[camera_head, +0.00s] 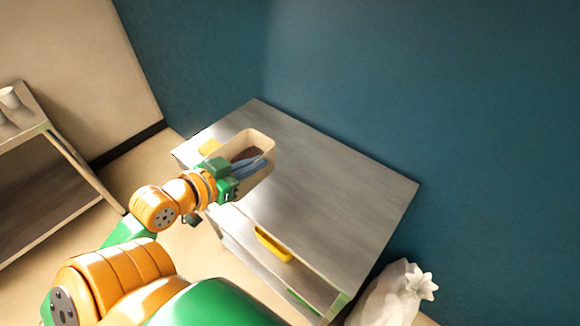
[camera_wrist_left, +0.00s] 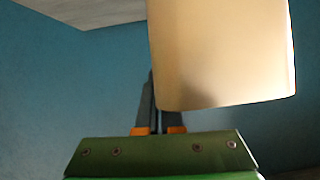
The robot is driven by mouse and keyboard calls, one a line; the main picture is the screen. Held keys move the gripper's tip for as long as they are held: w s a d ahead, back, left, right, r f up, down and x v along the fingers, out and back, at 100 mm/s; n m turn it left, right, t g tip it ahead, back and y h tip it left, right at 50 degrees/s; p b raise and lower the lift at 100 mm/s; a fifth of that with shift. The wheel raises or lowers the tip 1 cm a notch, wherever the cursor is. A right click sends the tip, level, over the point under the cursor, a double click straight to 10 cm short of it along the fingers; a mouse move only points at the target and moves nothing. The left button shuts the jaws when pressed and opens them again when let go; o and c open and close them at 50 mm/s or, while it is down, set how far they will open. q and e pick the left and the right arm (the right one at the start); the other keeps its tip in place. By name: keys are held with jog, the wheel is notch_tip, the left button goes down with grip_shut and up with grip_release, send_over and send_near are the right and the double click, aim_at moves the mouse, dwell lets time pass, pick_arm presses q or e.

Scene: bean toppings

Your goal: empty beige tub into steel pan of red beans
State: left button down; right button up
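The beige tub (camera_head: 264,142) is at the back left corner area of the steel table in the head view, with dark reddish-brown contents visible inside. It looks roughly upright, perhaps slightly tilted. My left gripper (camera_head: 252,166) is at its near side, with the grey-blue fingers across its wall. In the left wrist view the tub (camera_wrist_left: 222,55) fills the upper right, and the fingers (camera_wrist_left: 158,105) are close together against it. The gripper appears shut on the tub wall. I cannot make out the steel pan of red beans. My right gripper is not in view.
The steel table (camera_head: 335,180) is bare at its middle and right. A white sack (camera_head: 395,295) stands at lower right. A shelf with cups (camera_head: 10,98) is at left.

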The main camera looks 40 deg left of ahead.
pick_arm(q)
jog(key=w+d+f, duration=0.1)
jog(key=w+f, duration=0.3)
jog(key=w+d+f+b, duration=0.1)
jog(key=w+f, duration=0.3)
jog(key=w, duration=0.1)
jog(key=w+d+f, duration=0.1)
jog(key=w+f, duration=0.3)
jog(key=shift+w+d+b, duration=0.15)
jog(key=shift+b, duration=0.2)
jog(key=shift+f, duration=0.25)
jog(key=c, duration=1.5)
grip_release()
jog(key=shift+f, duration=0.1)
jog(key=o, duration=0.4)
